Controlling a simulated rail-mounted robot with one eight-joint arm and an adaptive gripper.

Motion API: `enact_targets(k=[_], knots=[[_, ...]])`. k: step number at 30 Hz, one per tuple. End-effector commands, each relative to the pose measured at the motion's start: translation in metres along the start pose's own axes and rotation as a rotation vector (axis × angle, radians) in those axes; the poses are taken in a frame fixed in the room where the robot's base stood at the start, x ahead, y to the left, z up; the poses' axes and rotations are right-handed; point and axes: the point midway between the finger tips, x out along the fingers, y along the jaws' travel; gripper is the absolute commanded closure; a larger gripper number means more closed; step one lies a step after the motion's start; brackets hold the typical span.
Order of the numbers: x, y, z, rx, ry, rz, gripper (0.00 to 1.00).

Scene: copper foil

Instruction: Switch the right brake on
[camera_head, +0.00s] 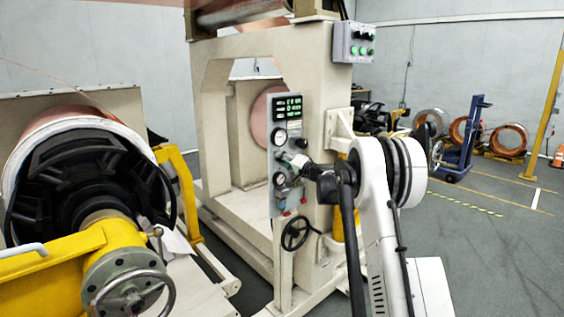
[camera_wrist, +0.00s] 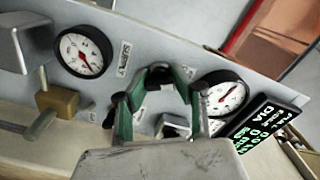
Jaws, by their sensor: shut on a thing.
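The control panel (camera_head: 274,203) stands on the front of the cream machine frame. My gripper (camera_head: 298,165) is at the panel, between its two round gauges. In the wrist view the panel (camera_wrist: 150,48) looks tilted. There my gripper (camera_wrist: 160,88), with green finger pads, is shut on a small panel switch between the white gauges (camera_wrist: 82,52) and (camera_wrist: 226,97). The fingers mostly hide this switch, so its position cannot be told. The label (camera_wrist: 124,58) beside it is too blurred to read.
A green-lit display (camera_head: 288,107) sits at the panel top. A black handwheel (camera_head: 296,233) is below the panel. A brass-coloured block (camera_wrist: 62,102) sticks out near one gauge. A copper roll on a yellow holder (camera_head: 60,250) stands at left. Open floor lies at right.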

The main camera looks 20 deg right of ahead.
Motion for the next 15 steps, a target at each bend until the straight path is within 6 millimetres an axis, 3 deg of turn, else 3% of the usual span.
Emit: enact_targets(k=[14,15], knots=[[-0.0003,0.0004,0.0004,-0.014,-0.001,0.000,1.00],[-0.0003,0.0004,0.0004,-0.014,-0.001,0.000,0.73]])
